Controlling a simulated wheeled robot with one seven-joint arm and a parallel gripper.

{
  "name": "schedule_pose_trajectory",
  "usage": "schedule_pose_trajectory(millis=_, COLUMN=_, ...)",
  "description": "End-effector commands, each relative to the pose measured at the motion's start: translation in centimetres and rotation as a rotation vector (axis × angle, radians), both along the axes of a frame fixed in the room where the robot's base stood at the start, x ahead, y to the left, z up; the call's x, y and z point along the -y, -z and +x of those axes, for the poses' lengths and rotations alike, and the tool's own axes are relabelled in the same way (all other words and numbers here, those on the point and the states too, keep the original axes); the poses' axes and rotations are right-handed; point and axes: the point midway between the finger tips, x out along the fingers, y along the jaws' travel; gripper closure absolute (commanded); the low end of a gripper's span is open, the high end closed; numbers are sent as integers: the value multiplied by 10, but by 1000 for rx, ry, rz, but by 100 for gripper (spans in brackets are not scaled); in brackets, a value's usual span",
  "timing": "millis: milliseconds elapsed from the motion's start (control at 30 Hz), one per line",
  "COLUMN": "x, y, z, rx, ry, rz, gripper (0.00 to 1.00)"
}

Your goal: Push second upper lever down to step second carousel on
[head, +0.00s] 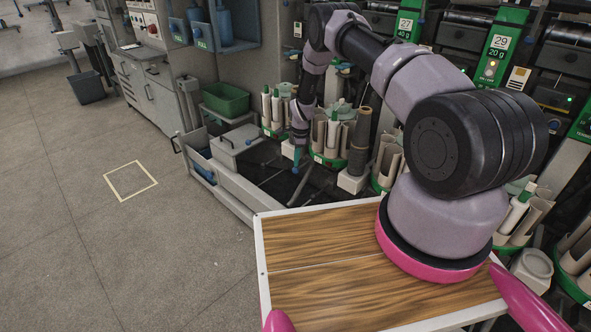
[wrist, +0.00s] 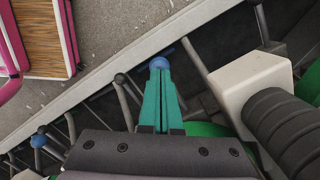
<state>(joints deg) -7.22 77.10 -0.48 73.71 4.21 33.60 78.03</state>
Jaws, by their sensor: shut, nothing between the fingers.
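My gripper's teal fingers (wrist: 160,92) are shut together and empty. In the wrist view their tips meet a blue lever knob (wrist: 159,63); I cannot tell whether they touch it or are just above it. The fingers hide most of that lever's rod. A second blue knob (wrist: 38,140) shows at the lower left, apart from my gripper. In the head view my gripper (head: 297,158) points down in front of a green-rimmed carousel (head: 328,161) with upright pale tubes. Which lever in the row this is cannot be told for certain.
Several dark-knobbed levers (wrist: 120,79) stand close beside the fingers. A pale block with a dark ribbed roll (wrist: 252,82) is just right of them. A grey rail (wrist: 140,60) runs along the front. The floor (head: 90,210) at left is clear.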

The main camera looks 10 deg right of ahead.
Motion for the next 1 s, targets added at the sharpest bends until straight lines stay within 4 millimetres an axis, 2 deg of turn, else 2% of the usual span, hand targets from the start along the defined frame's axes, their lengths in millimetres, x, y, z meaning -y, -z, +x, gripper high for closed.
schedule_pose_trajectory(millis=133, x=-1, y=7, z=0, rx=-1, ry=-1, rz=0, gripper=100)
schedule_pose_trajectory(millis=567, x=-1, y=10, z=0, rx=-1, ry=0, rz=0, gripper=100)
schedule_pose_trajectory(millis=867, x=-1, y=39, z=-1, rx=-2, ry=-1, rz=-1, gripper=100)
schedule_pose_trajectory(millis=1000, x=-1, y=39, z=0, rx=0, ry=-1, rz=-1, gripper=100)
